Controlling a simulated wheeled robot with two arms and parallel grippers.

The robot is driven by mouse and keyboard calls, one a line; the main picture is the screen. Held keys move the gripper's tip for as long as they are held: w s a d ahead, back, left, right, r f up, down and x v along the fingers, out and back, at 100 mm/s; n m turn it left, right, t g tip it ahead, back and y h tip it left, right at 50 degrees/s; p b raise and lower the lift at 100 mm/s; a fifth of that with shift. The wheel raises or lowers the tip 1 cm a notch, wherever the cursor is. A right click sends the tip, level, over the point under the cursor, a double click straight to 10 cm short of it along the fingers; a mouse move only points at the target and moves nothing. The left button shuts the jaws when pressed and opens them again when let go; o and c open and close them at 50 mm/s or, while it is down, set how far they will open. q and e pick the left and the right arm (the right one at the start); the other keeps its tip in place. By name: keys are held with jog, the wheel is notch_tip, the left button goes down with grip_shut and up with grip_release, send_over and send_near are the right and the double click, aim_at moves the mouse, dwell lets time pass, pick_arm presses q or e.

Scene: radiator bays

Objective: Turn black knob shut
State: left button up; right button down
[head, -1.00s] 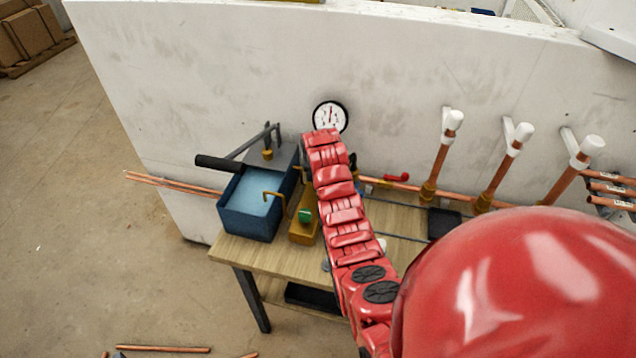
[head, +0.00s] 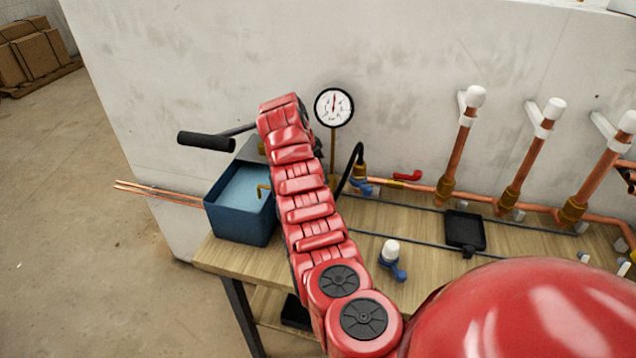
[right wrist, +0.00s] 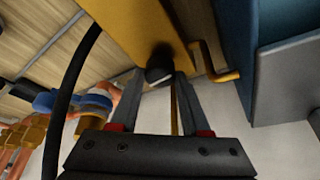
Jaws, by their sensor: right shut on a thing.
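The black knob (right wrist: 160,70) shows in the right wrist view on the underside of a yellow block (right wrist: 130,25). My right gripper (right wrist: 158,84) has its two grey fingers on either side of the knob and is shut on it. In the head view my red arm hides this gripper, the knob and the yellow block. The blue tank (head: 238,228) of water, with a black pump handle (head: 206,141), stands left of my arm. A pressure gauge (head: 334,107) stands behind. My left gripper is in neither view.
A black hose (head: 352,165) runs to a blue-handled valve (head: 361,186) on the copper pipe, near a red lever (head: 407,176). Upright copper pipes (head: 456,155) stand along the wall.

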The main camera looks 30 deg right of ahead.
jog(key=shift+m+g+b, duration=0.4)
jog(key=shift+m+b, duration=0.15)
jog(key=shift+m, duration=0.55)
jog(key=shift+c, duration=1.9)
grip_release()
jog(key=p+v, duration=0.7)
jog(key=v, duration=1)
jog(key=shift+r, duration=0.25)
